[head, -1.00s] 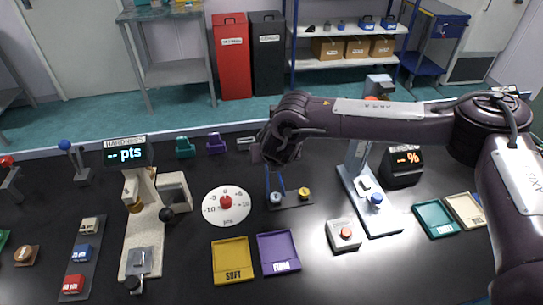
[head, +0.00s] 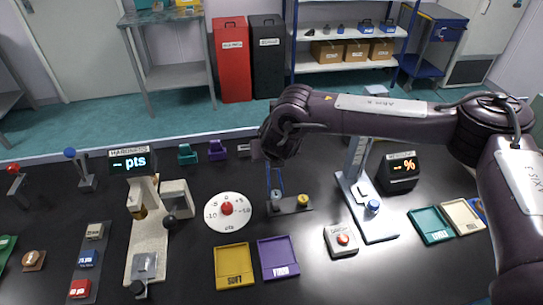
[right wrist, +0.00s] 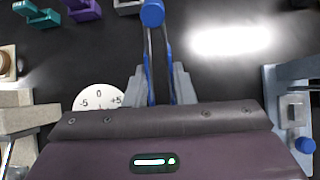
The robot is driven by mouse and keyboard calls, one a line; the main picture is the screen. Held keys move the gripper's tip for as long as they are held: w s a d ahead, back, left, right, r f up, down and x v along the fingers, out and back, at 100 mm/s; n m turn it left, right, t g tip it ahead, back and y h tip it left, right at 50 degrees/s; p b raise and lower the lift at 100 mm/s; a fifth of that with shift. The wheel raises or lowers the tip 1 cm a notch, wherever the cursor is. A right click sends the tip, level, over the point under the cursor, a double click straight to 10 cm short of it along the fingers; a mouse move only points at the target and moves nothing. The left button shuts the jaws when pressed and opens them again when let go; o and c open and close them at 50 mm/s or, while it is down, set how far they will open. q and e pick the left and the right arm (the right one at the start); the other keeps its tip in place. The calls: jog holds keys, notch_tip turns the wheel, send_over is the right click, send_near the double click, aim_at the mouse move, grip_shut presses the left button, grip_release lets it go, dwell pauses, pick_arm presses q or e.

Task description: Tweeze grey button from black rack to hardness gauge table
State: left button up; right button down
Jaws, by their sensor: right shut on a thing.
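My right gripper (right wrist: 158,88) is shut on blue tweezers (right wrist: 152,14), which point down; the gripper is also in the head view (head: 272,152). The tweezers' tips are at the grey button (head: 277,194), over the left end of the black rack (head: 290,205). The button appears to be between the tips and slightly raised; the small size makes contact hard to confirm. A yellow button (head: 303,199) is at the rack's right end. The hardness gauge (head: 152,215) stands at left, its grey table (head: 145,263) low at the front. My left gripper is out of view.
A white dial with a red knob (head: 227,209) lies between gauge and rack. Yellow (head: 234,266) and purple (head: 278,257) trays are in front. A white stand with a blue knob (head: 372,207) is right of the rack.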

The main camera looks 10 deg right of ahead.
notch_tip(320, 180, up, 8)
jog(key=p, duration=0.4)
jog(key=shift+f+p, duration=0.15)
jog(key=shift+p, duration=0.15)
